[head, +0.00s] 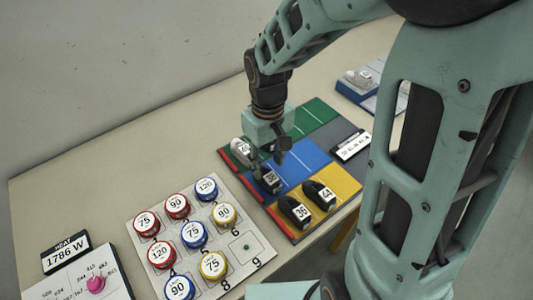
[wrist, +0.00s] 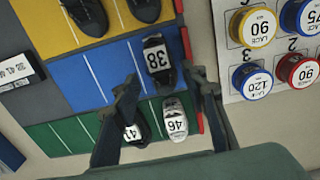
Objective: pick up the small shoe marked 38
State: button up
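The small black shoe marked 38 (head: 269,181) stands on the blue strip of the colored mat (head: 318,158), near its left edge. In the wrist view the shoe (wrist: 158,62) shows its white label between and just beyond my fingertips. My gripper (head: 277,158) hangs over the mat, fingers pointing down. In the wrist view my gripper (wrist: 164,84) has its fingers spread wide, with nothing held. A pale shoe marked 46 (wrist: 175,119) and a dark shoe marked 41 (wrist: 134,132) stand on the green strip close to the fingers; a finger partly covers the dark one.
Two black shoes, one marked 36 (head: 294,211) and one marked 44 (head: 320,194), stand on the yellow strip. A white board (head: 243,247) with several numbered round tins lies left of the mat. A blue tray (head: 357,97) lies behind. Much of the blue strip is bare.

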aim_at(267, 173)
jog(key=shift+w+f, duration=0.1)
jog(key=shift+f, duration=3.1)
jog(key=shift+r, duration=0.1)
jog(key=c, duration=0.9)
jog(key=shift+c, duration=0.2)
